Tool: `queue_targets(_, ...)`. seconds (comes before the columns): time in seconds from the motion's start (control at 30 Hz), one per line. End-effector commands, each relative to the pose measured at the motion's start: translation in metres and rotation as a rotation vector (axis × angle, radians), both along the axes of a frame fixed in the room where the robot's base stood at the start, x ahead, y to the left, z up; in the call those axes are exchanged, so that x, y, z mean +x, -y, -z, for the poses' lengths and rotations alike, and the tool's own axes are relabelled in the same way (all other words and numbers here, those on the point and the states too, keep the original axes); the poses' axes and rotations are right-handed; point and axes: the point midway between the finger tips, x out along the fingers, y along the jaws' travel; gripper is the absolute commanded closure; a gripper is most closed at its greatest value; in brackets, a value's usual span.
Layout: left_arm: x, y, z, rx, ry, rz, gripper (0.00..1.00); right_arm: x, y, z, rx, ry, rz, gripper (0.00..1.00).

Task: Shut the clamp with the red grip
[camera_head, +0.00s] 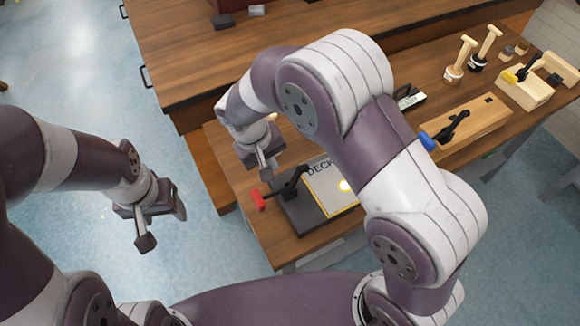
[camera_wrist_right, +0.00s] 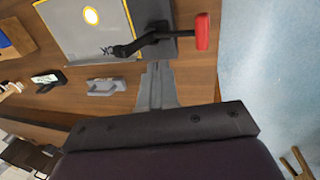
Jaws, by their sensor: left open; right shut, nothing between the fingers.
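The clamp (camera_head: 292,185) is black with a red grip (camera_head: 258,200). It sits at the left edge of a dark base plate (camera_head: 296,216), and its grip sticks out to the left over the wooden table. In the right wrist view the red grip (camera_wrist_right: 202,32) is at the upper right, with the black clamp arm (camera_wrist_right: 140,42) to its left. My right gripper (camera_head: 264,172) is shut and empty, just behind the clamp and apart from the grip. Its fingers (camera_wrist_right: 156,80) point towards the clamp. My left gripper (camera_head: 162,228) is open and empty, over the floor left of the table.
A grey panel (camera_head: 325,190) marked DECK lies on the base plate. A wooden block (camera_head: 470,130) with a blue-gripped clamp (camera_head: 427,141) and a yellow-gripped clamp (camera_head: 510,77) stand further right. A small grey block (camera_wrist_right: 104,87) lies near my right fingers. My right arm hides part of the table.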

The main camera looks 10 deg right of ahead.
Motion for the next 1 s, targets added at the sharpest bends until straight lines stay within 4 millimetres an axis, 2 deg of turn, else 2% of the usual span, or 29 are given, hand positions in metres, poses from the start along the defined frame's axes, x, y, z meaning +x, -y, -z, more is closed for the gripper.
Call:
queue_targets(0.23, 0.0, 0.0, -0.009, 0.0, 0.0, 0.0, 0.38, 0.003, 0.013, 0.051, -0.001, -0.003, 0.0, 1.0)
queue_targets(0.4, 0.0, 0.0, -0.02, 0.0, 0.0, 0.0, 0.38, 0.012, 0.036, 0.059, 0.001, 0.0, 0.002, 1.0)
queue_targets(0.53, 0.0, 0.0, -0.022, 0.0, 0.0, 0.0, 0.38, 0.015, 0.045, 0.064, 0.001, 0.001, 0.001, 1.0)
queue_targets(1.0, 0.0, 0.0, -0.023, 0.0, 0.0, 0.0, 0.38, 0.016, 0.047, 0.065, 0.006, 0.0, -0.001, 1.0)
